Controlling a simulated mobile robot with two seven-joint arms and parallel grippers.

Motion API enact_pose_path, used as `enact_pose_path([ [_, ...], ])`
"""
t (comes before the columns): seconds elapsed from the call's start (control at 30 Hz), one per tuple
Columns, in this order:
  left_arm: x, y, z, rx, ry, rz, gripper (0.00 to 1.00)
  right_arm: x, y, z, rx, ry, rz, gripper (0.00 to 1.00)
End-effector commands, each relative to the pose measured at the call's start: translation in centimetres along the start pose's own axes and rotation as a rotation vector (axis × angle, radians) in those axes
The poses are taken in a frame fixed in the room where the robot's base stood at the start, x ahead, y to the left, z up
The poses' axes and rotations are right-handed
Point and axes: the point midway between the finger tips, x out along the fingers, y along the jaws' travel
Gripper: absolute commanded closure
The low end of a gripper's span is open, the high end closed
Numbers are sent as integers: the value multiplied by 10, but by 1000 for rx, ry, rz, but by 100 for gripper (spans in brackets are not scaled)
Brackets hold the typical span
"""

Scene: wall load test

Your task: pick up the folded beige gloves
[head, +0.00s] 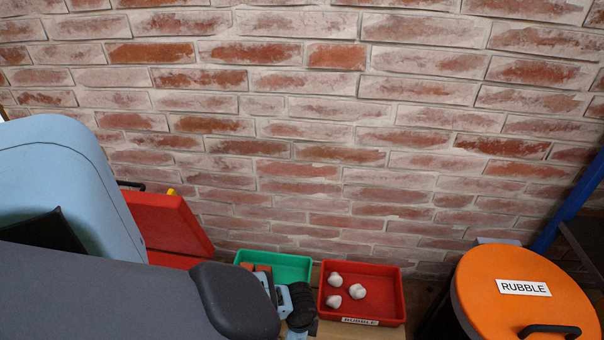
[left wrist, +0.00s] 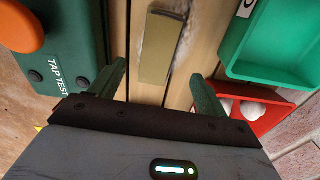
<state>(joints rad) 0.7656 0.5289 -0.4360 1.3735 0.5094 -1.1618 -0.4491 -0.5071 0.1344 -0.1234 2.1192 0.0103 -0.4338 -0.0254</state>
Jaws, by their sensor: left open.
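A beige-olive oblong (left wrist: 161,46) lies on wooden slats in the left wrist view; it looks like the folded beige gloves, but I cannot make out folds or fingers. My left gripper (left wrist: 158,72) is open, with one green finger at each side of the picture and the oblong ahead, between their lines. I see no contact between the fingers and the oblong. In the head view the gloves cannot be made out, and my grey left arm covers the lower left. My right gripper is in neither view.
A green TAP TEST case (left wrist: 62,60) with an orange knob (left wrist: 18,27) stands left of the oblong. A green tray (head: 290,262) and a red tray (head: 385,290) with white lumps are close by. An orange-lidded rubble bin (head: 510,280) stands right, before the brick wall (head: 330,120).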

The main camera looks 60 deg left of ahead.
Motion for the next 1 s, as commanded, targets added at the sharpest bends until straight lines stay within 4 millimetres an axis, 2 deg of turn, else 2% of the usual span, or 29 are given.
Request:
enact_pose_path([
  [0.13, 6, 0, 0, -1, 0, 0, 25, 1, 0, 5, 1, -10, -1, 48],
  [0.3, 25, 1, 0, -1, -1, 2, 25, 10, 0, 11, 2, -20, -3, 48],
  [0.63, 33, 1, 1, -1, 0, 1, 25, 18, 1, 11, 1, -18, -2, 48],
  [1.0, 76, 3, 3, -1, 0, 1, 25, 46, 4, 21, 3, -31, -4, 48],
])
